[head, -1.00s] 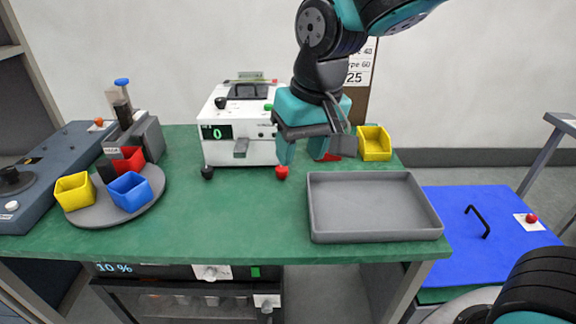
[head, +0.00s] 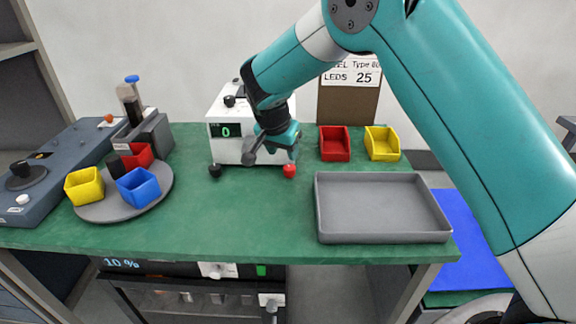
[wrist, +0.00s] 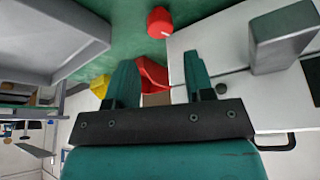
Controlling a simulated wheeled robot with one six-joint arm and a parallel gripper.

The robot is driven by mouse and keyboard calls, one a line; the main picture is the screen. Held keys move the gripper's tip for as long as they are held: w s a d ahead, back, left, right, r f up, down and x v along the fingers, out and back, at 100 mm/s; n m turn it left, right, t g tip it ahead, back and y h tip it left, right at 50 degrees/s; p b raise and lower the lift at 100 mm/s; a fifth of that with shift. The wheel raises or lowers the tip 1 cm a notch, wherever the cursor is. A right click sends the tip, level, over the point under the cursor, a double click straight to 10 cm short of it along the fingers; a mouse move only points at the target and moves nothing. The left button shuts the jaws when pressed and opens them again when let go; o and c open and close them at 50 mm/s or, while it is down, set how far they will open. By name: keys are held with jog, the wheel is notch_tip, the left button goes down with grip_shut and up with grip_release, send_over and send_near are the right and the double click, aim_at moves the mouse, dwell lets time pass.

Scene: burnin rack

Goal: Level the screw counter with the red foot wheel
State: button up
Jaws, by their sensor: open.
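The screw counter (head: 226,151) is a white box at the back of the green bench, with a lit "0" on its display. The red foot wheel (head: 289,170) is at its front right corner; a black foot (head: 215,170) is at the front left. My gripper (head: 272,150) is open and empty, in front of the counter's right part, above and left of the red wheel. In the wrist view the red foot wheel (wrist: 160,22) lies beyond the fingertips, apart from my gripper (wrist: 160,72). The counter (wrist: 225,40) fills the right there. My gripper hides the counter's right front in the head view.
A grey tray (head: 447,228) lies at the front right. A red bin (head: 335,153) and a yellow bin (head: 382,154) stand behind it. At left, a round grey plate (head: 98,213) bears small bins. The bench middle is clear.

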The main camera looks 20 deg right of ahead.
aim_at(289, 168)
jog(key=p+x, duration=0.1)
jog(key=x, duration=0.7)
jog(key=shift+w+d+f, duration=0.1)
jog(key=shift+f, duration=0.05)
jog(key=shift+c, duration=0.2)
jog(key=c, duration=0.6)
